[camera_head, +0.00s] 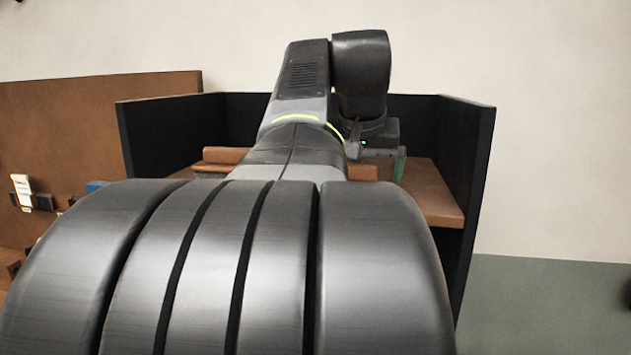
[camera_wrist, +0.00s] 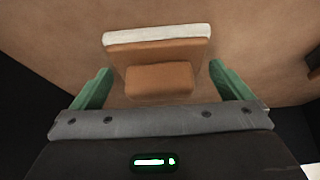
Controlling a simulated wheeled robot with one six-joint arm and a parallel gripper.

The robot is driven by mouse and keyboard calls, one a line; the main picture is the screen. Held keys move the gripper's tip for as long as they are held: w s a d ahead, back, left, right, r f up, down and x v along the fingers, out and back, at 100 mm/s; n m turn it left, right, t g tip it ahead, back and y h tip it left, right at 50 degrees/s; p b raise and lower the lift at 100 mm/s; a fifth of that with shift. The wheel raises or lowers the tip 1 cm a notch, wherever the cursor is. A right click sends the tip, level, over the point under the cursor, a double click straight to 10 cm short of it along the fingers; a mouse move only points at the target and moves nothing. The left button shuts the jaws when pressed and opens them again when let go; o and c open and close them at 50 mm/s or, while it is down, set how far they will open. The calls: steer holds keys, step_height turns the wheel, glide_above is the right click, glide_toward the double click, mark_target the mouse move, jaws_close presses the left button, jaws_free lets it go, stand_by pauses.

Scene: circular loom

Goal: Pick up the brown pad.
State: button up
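In the wrist view a brown pad (camera_wrist: 158,80) lies on the brown surface, a small block with a wider brown piece behind it. A white strip (camera_wrist: 157,34) runs along the far edge of that wider piece. My gripper (camera_wrist: 160,67) is open, with one green finger on each side of the pad. Gaps show between the fingers and the pad, and nothing is held. In the head view my arm hides most of the gripper, and only a bit of green finger (camera_head: 399,166) shows. I cannot make out the pad there.
The brown work surface (camera_head: 436,192) is enclosed by black panels (camera_head: 463,150) at the sides and back. A brown board (camera_head: 90,130) with small blocks, some white and one blue, stands at the left. Bare surface surrounds the pad in the wrist view.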

steer(key=c, duration=0.8)
steer(key=shift+r, duration=0.1)
step_height(320, 180, up, 10)
steer(key=shift+f+p, duration=0.1)
steer(key=shift+p, duration=0.25)
steer(key=o, duration=0.5)
steer(key=c, duration=0.4)
